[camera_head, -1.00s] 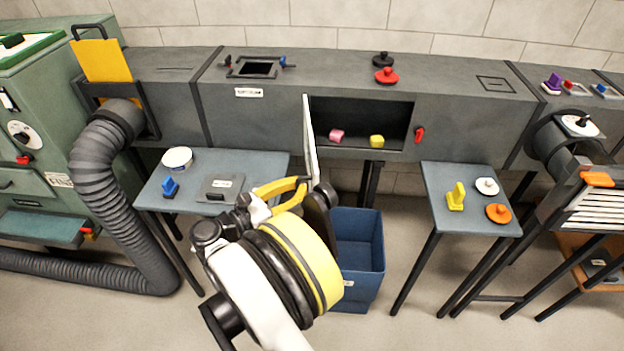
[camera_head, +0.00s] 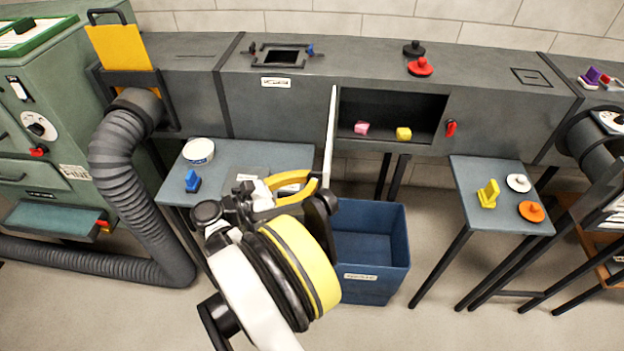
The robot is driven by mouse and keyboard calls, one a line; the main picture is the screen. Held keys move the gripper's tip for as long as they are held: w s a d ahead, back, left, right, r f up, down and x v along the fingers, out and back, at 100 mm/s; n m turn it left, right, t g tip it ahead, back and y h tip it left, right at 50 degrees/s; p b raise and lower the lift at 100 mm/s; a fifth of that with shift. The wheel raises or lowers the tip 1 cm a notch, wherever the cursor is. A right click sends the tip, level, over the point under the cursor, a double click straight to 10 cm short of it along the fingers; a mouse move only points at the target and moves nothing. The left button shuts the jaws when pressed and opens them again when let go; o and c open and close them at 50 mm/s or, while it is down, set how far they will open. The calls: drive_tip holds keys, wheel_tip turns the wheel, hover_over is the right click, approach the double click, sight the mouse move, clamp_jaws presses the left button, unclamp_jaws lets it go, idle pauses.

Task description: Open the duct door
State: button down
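The duct door (camera_head: 330,145) is a thin pale panel seen nearly edge-on. It stands swung out at the left side of the rectangular opening in the grey duct (camera_head: 480,90). Inside the opening lie a pink block (camera_head: 361,128) and a yellow block (camera_head: 403,134). A red handle (camera_head: 451,128) is on the duct face right of the opening. My gripper (camera_head: 312,192) is in front of the door's lower end, over the side table's right edge. Whether it touches the door is unclear. Its fingertips are partly hidden and their spacing cannot be seen.
A blue bin (camera_head: 375,290) stands on the floor right of my gripper. The left table (camera_head: 285,155) holds a white round tub (camera_head: 199,150) and a blue item (camera_head: 192,181). The right table (camera_head: 465,180) holds small parts. A ribbed hose (camera_head: 120,170) is at far left.

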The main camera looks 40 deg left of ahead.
drive_tip(key=c, duration=1.5)
unclamp_jaws()
drive_tip(key=shift+s, duration=0.1)
drive_tip(key=v, duration=1.2)
